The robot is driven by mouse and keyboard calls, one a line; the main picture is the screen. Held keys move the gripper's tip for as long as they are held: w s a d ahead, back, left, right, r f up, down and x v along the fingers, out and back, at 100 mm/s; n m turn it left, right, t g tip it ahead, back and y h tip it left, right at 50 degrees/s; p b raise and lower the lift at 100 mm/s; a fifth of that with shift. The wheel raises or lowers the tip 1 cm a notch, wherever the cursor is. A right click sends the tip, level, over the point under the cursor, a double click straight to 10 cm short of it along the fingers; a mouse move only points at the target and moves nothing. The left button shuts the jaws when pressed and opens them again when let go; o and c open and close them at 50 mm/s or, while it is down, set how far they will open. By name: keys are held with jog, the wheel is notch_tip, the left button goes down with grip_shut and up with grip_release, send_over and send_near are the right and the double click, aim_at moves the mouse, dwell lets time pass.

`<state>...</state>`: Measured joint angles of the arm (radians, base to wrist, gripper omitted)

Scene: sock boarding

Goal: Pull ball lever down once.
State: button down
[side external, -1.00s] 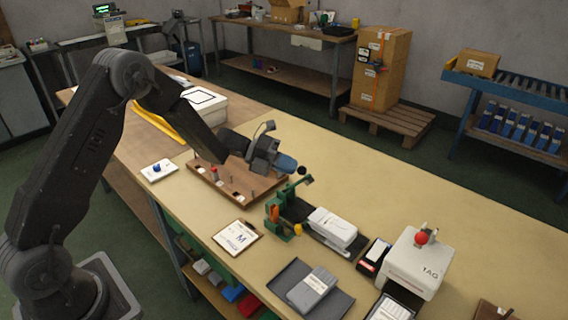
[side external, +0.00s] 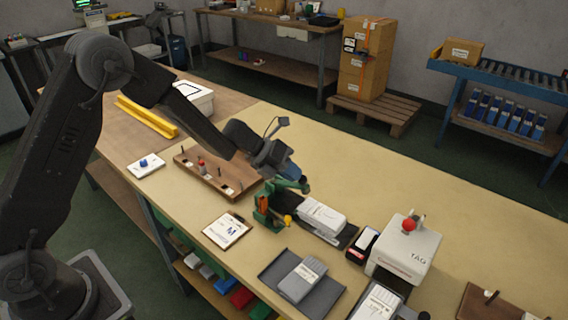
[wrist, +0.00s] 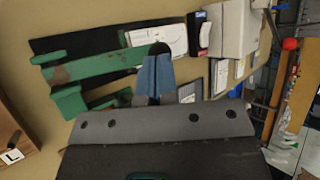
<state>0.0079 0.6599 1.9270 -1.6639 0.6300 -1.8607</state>
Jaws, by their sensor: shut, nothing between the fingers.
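The green lever press (side external: 265,205) stands on the bench beside a black strip. Its green lever arm (side external: 289,184) lies low, stretching right from the press. In the wrist view the green arm (wrist: 105,67) runs from the left toward a black ball (wrist: 160,48). My gripper (side external: 294,176), with blue fingers, is shut and empty, just above the lever's end. In the wrist view my gripper (wrist: 158,62) has its fingertips right at the ball, seeming to touch it; the fingers partly hide it.
A wooden board with pegs (side external: 218,178) lies left of the press. A clipboard (side external: 227,230) lies in front. A white pack (side external: 322,216) sits on the black strip at right. A white TAG machine with a red ball (side external: 408,225) stands further right.

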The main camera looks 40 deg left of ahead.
aim_at(303, 188)
jog(key=d+f+m+y, duration=0.1)
jog(key=d+f+y, duration=0.1)
jog(key=y, duration=0.1)
jog(key=shift+d+f, duration=0.3)
jog(key=shift+f, duration=0.1)
jog(key=shift+s+d+f+y, duration=0.1)
jog(key=shift+d+f+y, duration=0.1)
jog(key=shift+f, duration=0.25)
jog(key=shift+s+d+f+y, duration=0.1)
jog(key=shift+d+f, duration=0.1)
jog(key=shift+f, duration=0.25)
jog(key=shift+d+f+m+y, duration=0.2)
jog(key=shift+f+m+y, duration=0.1)
jog(key=shift+f+y, duration=0.2)
jog(key=shift+d, duration=0.1)
dwell(0.9)
jog(key=shift+s+a+r, duration=0.1)
jog(key=shift+a+r, duration=0.1)
jog(key=shift+r, duration=0.35)
jog(key=w+a+v, duration=0.1)
jog(key=v, duration=1.4)
jog(key=shift+w+a, duration=0.2)
jog(key=shift+a, duration=0.05)
